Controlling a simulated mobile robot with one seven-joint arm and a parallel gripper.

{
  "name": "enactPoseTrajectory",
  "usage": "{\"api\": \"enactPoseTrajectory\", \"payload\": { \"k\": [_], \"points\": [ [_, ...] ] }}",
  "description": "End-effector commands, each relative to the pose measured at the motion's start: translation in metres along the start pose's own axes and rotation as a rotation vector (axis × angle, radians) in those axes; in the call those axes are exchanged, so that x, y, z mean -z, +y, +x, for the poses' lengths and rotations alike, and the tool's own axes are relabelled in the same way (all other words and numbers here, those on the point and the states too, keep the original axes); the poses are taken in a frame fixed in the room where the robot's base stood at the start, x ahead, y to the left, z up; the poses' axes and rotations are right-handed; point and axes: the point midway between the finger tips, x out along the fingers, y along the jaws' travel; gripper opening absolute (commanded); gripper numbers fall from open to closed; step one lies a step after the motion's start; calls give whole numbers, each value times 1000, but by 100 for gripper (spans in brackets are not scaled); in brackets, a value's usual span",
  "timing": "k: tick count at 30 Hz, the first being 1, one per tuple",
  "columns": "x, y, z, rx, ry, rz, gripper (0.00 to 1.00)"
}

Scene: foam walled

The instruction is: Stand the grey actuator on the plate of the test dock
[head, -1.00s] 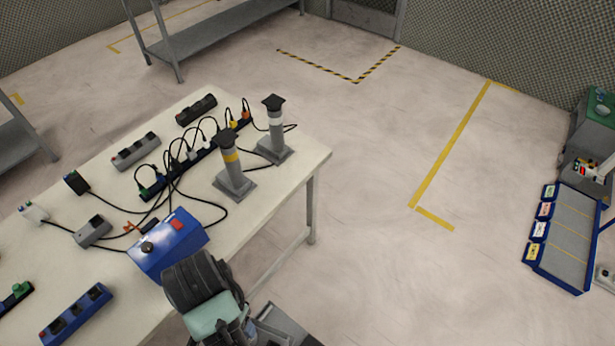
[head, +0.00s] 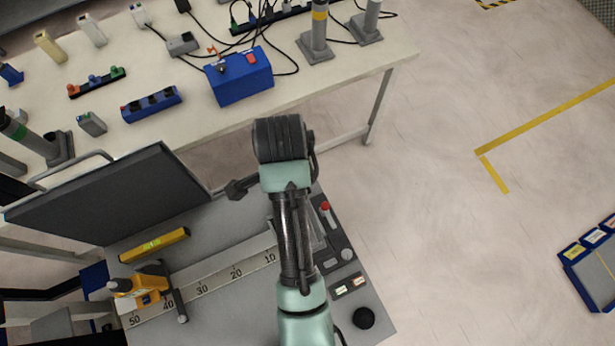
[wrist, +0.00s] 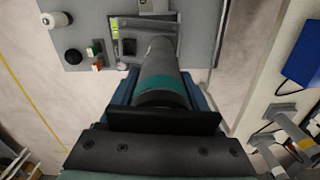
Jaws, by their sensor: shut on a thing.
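The grey actuator (wrist: 162,62), a cylinder with a teal band, is in my gripper (wrist: 163,94) in the wrist view. The jaws are shut around it, with its far end pointing away from the camera. The grey test dock (head: 225,310) lies below my arm in the head view, with a printed scale and a control panel. My arm hides the gripper and actuator in the head view.
A dark raised panel (head: 110,200), a yellow level (head: 154,245) and a yellow device (head: 138,288) occupy the dock's left side. The white table (head: 190,60) behind holds a blue box (head: 240,82), power strips and other actuators (head: 316,35).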

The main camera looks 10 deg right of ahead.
Motion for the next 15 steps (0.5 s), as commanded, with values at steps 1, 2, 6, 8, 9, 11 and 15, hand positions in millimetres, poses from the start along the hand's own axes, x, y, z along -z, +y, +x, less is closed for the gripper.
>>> {"api": "enactPoseTrajectory", "payload": {
  "k": [1, 2, 6, 8, 9, 11, 15],
  "points": [
    [0, -1, 0, 4, 2, -19, 0],
    [0, -1, 0, 4, 3, -38, 0],
    [-1, -1, 0, 0, 6, -104, 0],
    [-1, 0, 4, -2, 6, -110, 0],
    [-2, 0, 9, -5, 5, -110, 0],
    [-2, 1, 20, -6, 5, -110, 0],
    [-2, 0, 43, -4, 5, -109, 0]
  ]
}}
